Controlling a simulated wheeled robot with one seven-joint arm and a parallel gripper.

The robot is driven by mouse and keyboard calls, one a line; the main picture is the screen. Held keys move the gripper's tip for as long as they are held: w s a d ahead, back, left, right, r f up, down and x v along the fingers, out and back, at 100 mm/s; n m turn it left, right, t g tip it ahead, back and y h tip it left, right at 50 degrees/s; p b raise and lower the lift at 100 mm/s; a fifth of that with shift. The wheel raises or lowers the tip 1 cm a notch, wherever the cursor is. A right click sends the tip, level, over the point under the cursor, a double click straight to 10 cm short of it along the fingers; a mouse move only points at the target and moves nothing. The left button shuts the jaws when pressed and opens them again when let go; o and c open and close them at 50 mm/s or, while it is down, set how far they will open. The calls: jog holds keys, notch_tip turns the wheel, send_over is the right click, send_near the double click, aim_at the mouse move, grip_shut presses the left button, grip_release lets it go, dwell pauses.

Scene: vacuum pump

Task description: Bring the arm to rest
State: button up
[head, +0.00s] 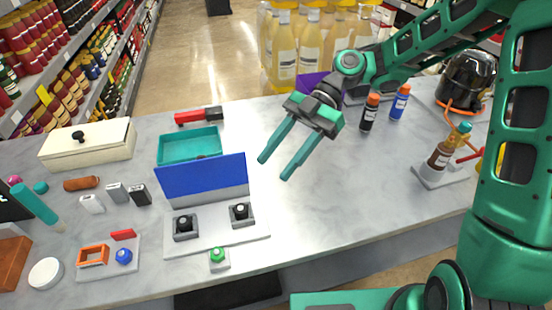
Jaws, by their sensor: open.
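My gripper (274,169) is green, open and empty. It hangs above the middle of the grey marble table, its two fingers pointing down and to the left. My arm (425,45) reaches in from the upper right and bends down at the wrist. The fingertips appear beside the blue panel (203,178), to its right, and I see them touching nothing. My wrist hides part of a purple item (313,82) behind it.
A teal tray (190,148), control base (258,228) with two black knobs, green button (217,255) and cream box (88,146) occupy the left. Two bottles (370,113) (399,102), a pump-like stand (440,160) and a black helmet-like dome (467,80) stand right. The marble table (345,190) is clear centre-right.

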dwell(0.3)
